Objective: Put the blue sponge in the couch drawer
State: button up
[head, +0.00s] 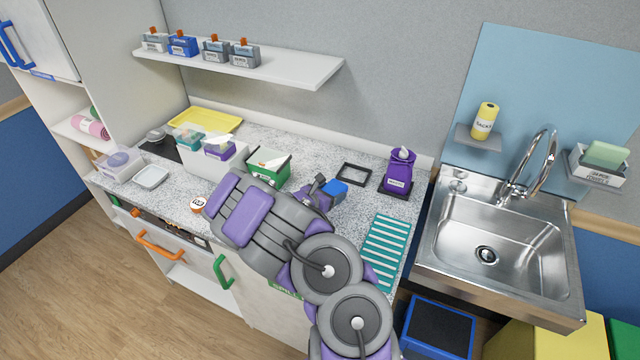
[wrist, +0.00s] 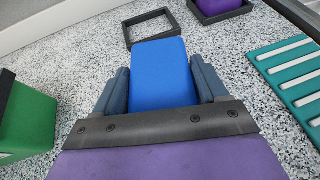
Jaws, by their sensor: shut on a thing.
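The blue sponge (head: 336,190) is at my gripper's end over the speckled counter, in the head view. In the wrist view the blue sponge (wrist: 162,74) sits between the two grey fingers of my gripper (wrist: 162,84), which is shut on it. The sponge is at or just above the counter; I cannot tell whether it touches. In the head view my gripper (head: 326,189) is partly hidden by my own arm. No couch drawer can be made out. A green handle (head: 222,272) and an orange handle (head: 158,246) show on the counter's front.
A black square frame (head: 353,174) lies just behind the sponge. A purple bottle (head: 398,170) stands behind right, and a teal striped mat (head: 385,252) lies to the right. A green box (head: 268,170) is to the left. A sink (head: 490,245) is at far right; wooden floor is free at left.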

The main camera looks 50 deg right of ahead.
jog(key=shift+s+a+r, duration=0.1)
jog(key=shift+s+a, duration=0.1)
jog(key=shift+s, duration=0.8)
jog(key=shift+s+a+r, duration=0.1)
jog(key=shift+s+a, duration=0.1)
jog(key=shift+s, duration=0.8)
